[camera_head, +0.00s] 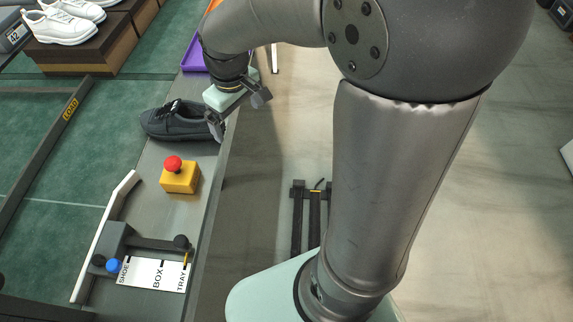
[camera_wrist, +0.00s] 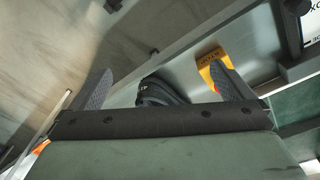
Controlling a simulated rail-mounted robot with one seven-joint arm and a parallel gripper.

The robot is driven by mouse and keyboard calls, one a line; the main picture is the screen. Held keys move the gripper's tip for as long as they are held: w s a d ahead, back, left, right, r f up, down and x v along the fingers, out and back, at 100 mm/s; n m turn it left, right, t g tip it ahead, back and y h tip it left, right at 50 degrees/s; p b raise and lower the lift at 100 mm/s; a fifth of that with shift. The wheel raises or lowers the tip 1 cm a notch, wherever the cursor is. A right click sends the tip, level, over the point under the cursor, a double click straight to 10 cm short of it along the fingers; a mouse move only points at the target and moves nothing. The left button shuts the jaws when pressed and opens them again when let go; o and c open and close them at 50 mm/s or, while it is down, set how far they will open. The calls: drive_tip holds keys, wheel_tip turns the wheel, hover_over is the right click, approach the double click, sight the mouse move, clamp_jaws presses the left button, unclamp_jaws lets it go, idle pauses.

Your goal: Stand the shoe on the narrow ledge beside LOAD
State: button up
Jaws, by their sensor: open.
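A black lace-up shoe (camera_head: 178,121) is on the grey narrow ledge (camera_head: 150,205), sole down as far as I can tell, toe to the left and heel to the right. Its toe end reaches past the ledge's left edge in the picture. My gripper (camera_head: 239,113) is open at the heel end; one finger overlaps the heel in the head view. In the wrist view the shoe (camera_wrist: 157,92) shows between the open fingers (camera_wrist: 161,70), partly hidden by the gripper body. I cannot tell whether a finger touches it. A dark rail (camera_head: 48,150) carries a small yellow label, probably LOAD (camera_head: 71,108).
A yellow box with a red button (camera_head: 180,177) stands on the ledge near the shoe; it also shows in the wrist view (camera_wrist: 222,76). A SHOE/BOX/TRAY panel (camera_head: 153,274) lies at the near end. A purple tray (camera_head: 193,54) is behind. White shoes (camera_head: 60,27) stand on boxes at upper left.

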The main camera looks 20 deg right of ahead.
drive_tip(key=s+d+m, duration=0.2)
drive_tip(key=s+m, duration=0.1)
drive_tip(key=s, duration=0.5)
drive_tip(key=s+d+m, duration=0.2)
drive_tip(key=s, duration=0.7)
drive_tip(key=shift+d+f+m+g, duration=0.3)
drive_tip(key=shift+d+m, duration=0.1)
